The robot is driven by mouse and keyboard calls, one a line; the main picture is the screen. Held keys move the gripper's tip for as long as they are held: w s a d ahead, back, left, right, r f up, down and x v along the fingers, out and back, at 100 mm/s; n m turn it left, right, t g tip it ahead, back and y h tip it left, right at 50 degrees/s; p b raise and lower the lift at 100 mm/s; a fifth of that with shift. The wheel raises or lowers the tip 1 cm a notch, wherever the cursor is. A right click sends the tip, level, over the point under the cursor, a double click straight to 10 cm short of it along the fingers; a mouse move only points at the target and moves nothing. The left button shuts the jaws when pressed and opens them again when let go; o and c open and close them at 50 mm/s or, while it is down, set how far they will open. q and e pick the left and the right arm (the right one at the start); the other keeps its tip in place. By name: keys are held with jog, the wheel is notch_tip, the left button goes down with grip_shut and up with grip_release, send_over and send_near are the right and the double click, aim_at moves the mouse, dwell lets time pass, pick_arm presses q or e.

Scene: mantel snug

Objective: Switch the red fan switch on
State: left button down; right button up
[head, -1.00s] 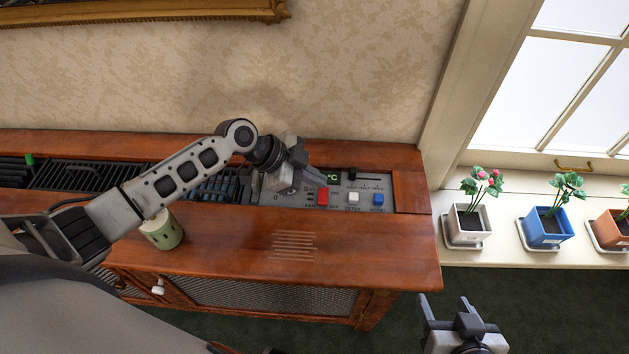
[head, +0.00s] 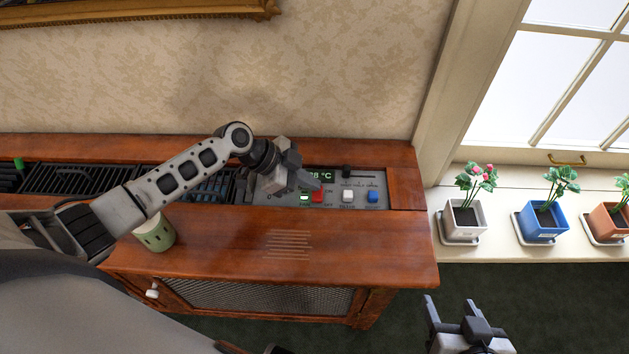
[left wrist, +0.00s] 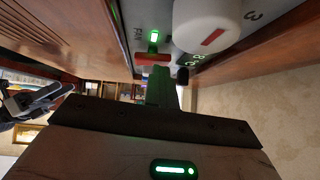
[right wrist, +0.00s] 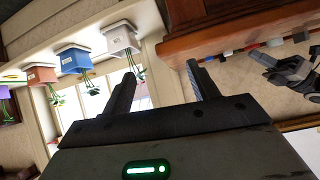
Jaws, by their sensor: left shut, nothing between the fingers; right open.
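The red fan switch (head: 317,196) is on the grey control panel at the right of the wooden cabinet top. A lamp (head: 304,197) beside it glows green. In the left wrist view the red switch (left wrist: 152,58) sits just past the fingertips, with the lit green lamp (left wrist: 154,36) next to the FAN label. My left gripper (head: 312,183) is shut and empty, its tips close to the red switch; I cannot tell whether they touch it. My right gripper (head: 449,305) is open and empty, in front of the cabinet's right end. It also shows in the right wrist view (right wrist: 160,85).
A white switch (head: 348,196) and a blue switch (head: 372,197) are to the right on the panel. A temperature display (head: 321,174) and a white knob (left wrist: 207,25) are close to the left gripper. A green cup (head: 155,234) stands left. Potted plants line the windowsill.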

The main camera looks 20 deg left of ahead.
pick_arm(q)
jog(key=shift+s+f, duration=0.2)
jog(key=shift+s, duration=0.15)
pick_arm(e)
jog(key=shift+a+r, duration=0.1)
jog(key=shift+r, duration=0.05)
pick_arm(q)
jog(key=shift+s+d+p, duration=0.2)
jog(key=shift+s+p, duration=0.35)
jog(key=shift+s, duration=0.15)
pick_arm(e)
jog(key=shift+r, duration=0.3)
jog(key=shift+f, duration=0.1)
pick_arm(q)
jog(key=r+p, duration=0.2)
jog(key=r, duration=0.1)
jog(key=r+p, duration=0.1)
jog(key=r, duration=0.1)
jog(key=shift+s+a, duration=0.15)
jog(key=shift+s, duration=0.2)
jog(key=v, duration=0.9)
jog(key=shift+s+b, duration=0.25)
jog(key=shift+b, duration=0.15)
pick_arm(e)
jog(key=shift+d+r, duration=0.2)
jog(key=shift+r, duration=0.1)
jog(key=shift+s, duration=0.15)
